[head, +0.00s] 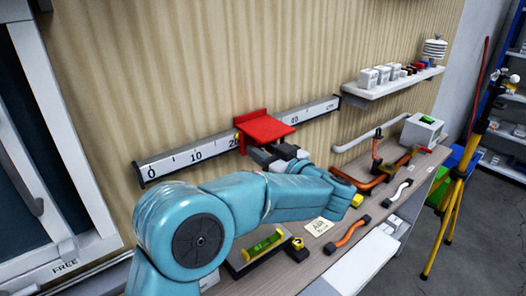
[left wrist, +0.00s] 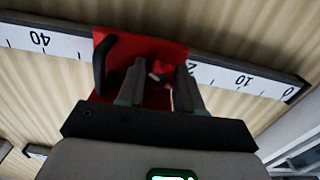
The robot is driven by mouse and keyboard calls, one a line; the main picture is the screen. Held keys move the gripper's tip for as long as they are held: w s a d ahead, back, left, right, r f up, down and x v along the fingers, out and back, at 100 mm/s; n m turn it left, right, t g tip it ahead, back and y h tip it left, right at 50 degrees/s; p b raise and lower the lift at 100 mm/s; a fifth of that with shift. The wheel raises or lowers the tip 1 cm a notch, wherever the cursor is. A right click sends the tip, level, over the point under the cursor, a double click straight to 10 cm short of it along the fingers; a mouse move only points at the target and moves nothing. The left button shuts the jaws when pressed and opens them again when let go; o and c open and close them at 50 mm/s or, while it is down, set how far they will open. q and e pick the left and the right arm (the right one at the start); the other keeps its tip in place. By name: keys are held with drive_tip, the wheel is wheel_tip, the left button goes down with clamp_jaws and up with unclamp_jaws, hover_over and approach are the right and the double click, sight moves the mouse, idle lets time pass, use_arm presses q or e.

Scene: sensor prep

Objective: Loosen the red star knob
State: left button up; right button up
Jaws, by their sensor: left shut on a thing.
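The red star knob (left wrist: 160,71) shows in the left wrist view, between the two fingertips of my left gripper (left wrist: 158,82). The fingers are shut on it, and they hide part of it. The knob sits under a red carriage (head: 265,128) with a flat top, mounted on a white ruler rail (head: 194,155) on the wall. In the head view my left gripper (head: 275,155) reaches up under the carriage from below, and the knob is hidden there. My right gripper is not in view.
A workbench below holds a green level (head: 263,244), a tape measure (head: 297,250), a paper note (head: 318,226) and orange-and-black tools (head: 347,235). A shelf (head: 390,84) with small white boxes is on the wall at right. A yellow tripod (head: 457,183) stands beyond the bench.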

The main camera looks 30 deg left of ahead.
use_arm(q)
drive_tip(key=shift+n+b, duration=2.4)
drive_tip(key=shift+n, duration=0.8)
drive_tip(key=o, duration=1)
drive_tip(key=shift+d, duration=0.1)
